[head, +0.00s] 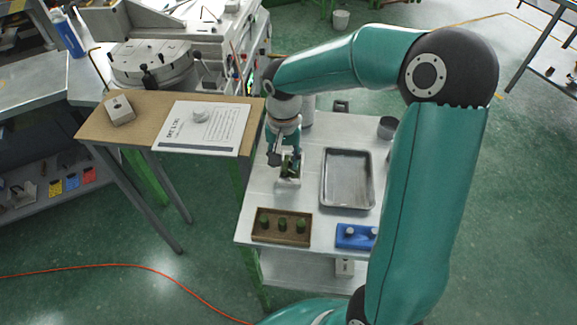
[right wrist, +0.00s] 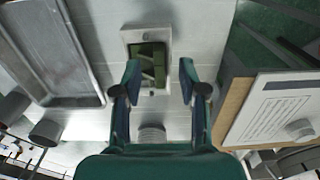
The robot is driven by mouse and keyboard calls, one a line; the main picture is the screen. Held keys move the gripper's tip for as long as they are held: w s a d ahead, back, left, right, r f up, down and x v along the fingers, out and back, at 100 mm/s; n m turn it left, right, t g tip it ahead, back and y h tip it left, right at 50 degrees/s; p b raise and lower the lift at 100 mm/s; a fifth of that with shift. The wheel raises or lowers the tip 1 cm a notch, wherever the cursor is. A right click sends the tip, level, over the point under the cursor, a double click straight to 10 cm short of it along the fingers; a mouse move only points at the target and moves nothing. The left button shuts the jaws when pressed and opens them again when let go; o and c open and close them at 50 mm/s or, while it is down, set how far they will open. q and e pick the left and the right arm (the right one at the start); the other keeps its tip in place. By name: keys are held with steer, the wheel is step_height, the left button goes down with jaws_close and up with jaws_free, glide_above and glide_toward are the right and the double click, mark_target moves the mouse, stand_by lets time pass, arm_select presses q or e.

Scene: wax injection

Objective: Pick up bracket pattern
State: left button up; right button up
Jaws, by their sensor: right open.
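The green bracket pattern (right wrist: 150,66) sits in a small pale open block (right wrist: 131,38) on the white table. In the head view the bracket (head: 291,166) is partly hidden by my right gripper. My right gripper (right wrist: 158,80) is open, with its fingers spread on either side of the block's near end in the right wrist view. In the head view the right gripper (head: 283,160) points down over the block. I cannot tell the exact height of the fingertips. Nothing shows between its fingers as held. My left gripper is not in view.
A metal tray (head: 347,205) lies right of the block. A brown box (head: 262,235) with green pieces and a blue holder (head: 347,242) stand at the front. A dark cup (head: 386,127) is at the back right. A wooden side table (head: 147,105) holds a paper sheet on the left.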

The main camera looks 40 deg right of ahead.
mark_target(291, 165)
steer(key=shift+f, duration=1.3)
jaws_close()
steer(key=shift+r, duration=0.1)
